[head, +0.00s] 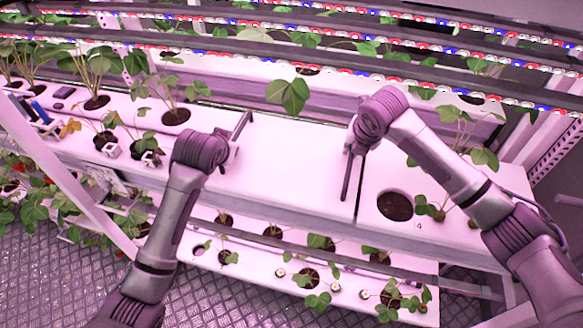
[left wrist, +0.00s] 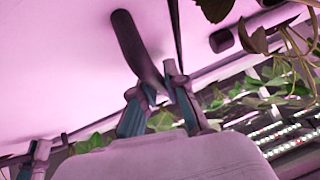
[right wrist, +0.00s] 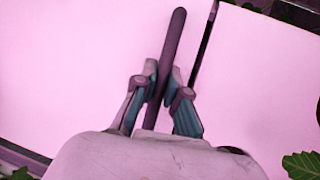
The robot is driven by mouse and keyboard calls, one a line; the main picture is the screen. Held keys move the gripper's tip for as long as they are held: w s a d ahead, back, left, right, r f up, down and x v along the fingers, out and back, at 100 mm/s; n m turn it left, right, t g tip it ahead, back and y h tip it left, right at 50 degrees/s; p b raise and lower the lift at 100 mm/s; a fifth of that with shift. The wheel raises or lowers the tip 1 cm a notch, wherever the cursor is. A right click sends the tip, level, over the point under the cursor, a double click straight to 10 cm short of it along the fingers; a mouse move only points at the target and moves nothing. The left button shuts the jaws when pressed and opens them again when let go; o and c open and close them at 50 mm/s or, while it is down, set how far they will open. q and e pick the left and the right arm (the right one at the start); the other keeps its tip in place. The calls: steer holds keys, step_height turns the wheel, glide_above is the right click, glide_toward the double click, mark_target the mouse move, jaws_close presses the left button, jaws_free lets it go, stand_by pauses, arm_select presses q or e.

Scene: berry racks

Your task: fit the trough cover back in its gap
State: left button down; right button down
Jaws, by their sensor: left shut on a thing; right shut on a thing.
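The trough cover (head: 290,160) is a plain white panel in the middle of the upper trough row. It has a dark bar handle near each end. My left gripper (head: 235,150) is shut on the left handle (left wrist: 133,45), seen close in the left wrist view. My right gripper (head: 352,148) is shut on the right handle (right wrist: 173,45), which passes between its fingers in the right wrist view. The cover looks roughly level with the neighbouring panels. A thin dark slit shows along its right edge. Whether it is seated or slightly raised I cannot tell.
A white panel with a round soil hole (head: 395,206) adjoins on the right. Panels with potted plants (head: 176,117) lie on the left. A broad leaf (head: 288,95) hangs by the cover's back edge. LED strips run above, and a lower planted row (head: 300,262) sits below.

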arm_select(q)
steer(key=shift+f+b, duration=0.3)
steer(key=shift+f, duration=0.3)
arm_select(e)
steer(key=shift+f, duration=0.55)
arm_select(q)
steer(key=c, duration=1.5)
jaws_free()
steer(key=shift+r, duration=0.25)
arm_select(e)
steer(key=c, duration=1.5)
jaws_free()
steer(key=shift+r, duration=0.25)
arm_select(q)
steer(key=o, duration=0.3)
arm_select(e)
steer(key=o, duration=0.3)
arm_select(q)
steer(key=shift+s+r, duration=0.1)
steer(key=v, duration=1.1)
steer(key=shift+s+r, duration=0.3)
arm_select(e)
steer(key=v, duration=0.7)
steer(key=shift+s+r, duration=0.1)
steer(key=shift+r, duration=0.15)
arm_select(q)
steer(key=shift+a, duration=0.1)
